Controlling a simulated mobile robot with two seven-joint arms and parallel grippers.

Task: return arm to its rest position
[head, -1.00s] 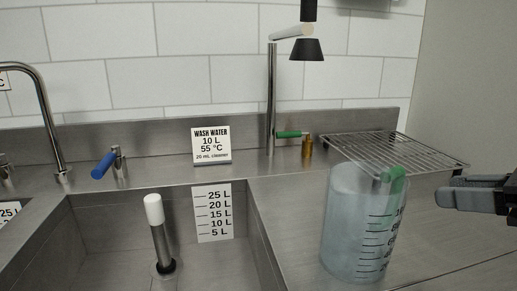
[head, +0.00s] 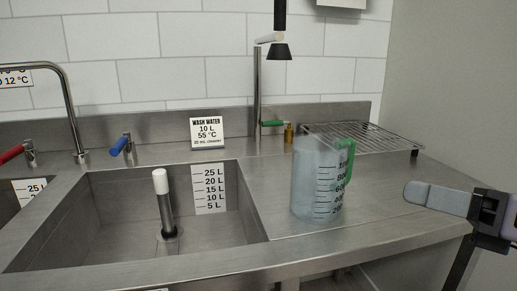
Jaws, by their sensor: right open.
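My right gripper (head: 440,200) is at the right edge of the head view, open and empty. It is to the right of the measuring jug and apart from it. The clear bluish measuring jug (head: 312,185) with a green handle (head: 347,163) stands upright on the steel counter (head: 385,212), just right of the sink. Its handle points right, toward the gripper. My left gripper is not in view.
A steel sink (head: 105,215) holds an upright white-topped standpipe (head: 161,183). Behind it are a blue-handled tap valve (head: 120,145), a wash water sign (head: 207,132) and a green-handled tap (head: 272,123). A wire rack (head: 375,138) lies behind the jug. Counter right of the jug is clear.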

